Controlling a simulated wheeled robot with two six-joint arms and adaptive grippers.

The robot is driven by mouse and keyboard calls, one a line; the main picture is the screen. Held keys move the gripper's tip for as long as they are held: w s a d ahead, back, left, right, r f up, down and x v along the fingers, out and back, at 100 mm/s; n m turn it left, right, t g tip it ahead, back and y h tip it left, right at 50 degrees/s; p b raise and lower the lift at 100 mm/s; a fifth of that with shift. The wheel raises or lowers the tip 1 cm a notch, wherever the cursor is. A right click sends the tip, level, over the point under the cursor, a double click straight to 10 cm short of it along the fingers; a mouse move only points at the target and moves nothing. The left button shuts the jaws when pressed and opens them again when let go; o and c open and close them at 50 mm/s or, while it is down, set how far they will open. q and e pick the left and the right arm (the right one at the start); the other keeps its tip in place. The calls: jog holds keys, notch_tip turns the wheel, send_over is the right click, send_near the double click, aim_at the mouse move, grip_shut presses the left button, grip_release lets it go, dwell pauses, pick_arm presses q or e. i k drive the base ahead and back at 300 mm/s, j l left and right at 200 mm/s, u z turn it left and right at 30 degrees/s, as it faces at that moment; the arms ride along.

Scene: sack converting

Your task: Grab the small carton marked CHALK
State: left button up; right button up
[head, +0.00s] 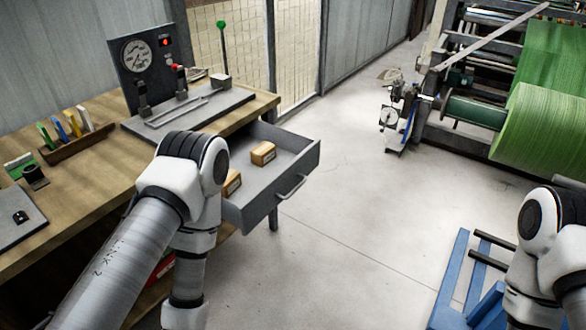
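Two small tan cartons lie in the open grey drawer (275,178) under the workbench. One carton (263,153) sits toward the back of the drawer and is fully in sight. The other carton (232,182) lies nearer and is partly hidden behind my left arm. The lettering on both is too small to read, so I cannot tell which is marked CHALK. My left arm bends in front of the bench and drawer, its lower part pointing down; its gripper is out of the picture. My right arm is at the lower right, its gripper also out of the picture.
The wooden workbench (100,108) holds a gauge panel (140,60), a rack of coloured items (75,140) and a grey plate. The drawer handle (292,188) sticks out into the aisle. A blue frame (450,285) stands lower right. The floor between is clear.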

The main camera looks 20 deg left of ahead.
aim_at(265, 153)
jog(key=i+l+u, duration=0.3)
jog(key=u, duration=0.15)
jog(key=i+l+u, duration=0.2)
jog(key=l+u, duration=0.25)
jog(key=i+l+u, duration=0.2)
jog(key=l+u, duration=0.25)
jog(key=j, duration=0.1)
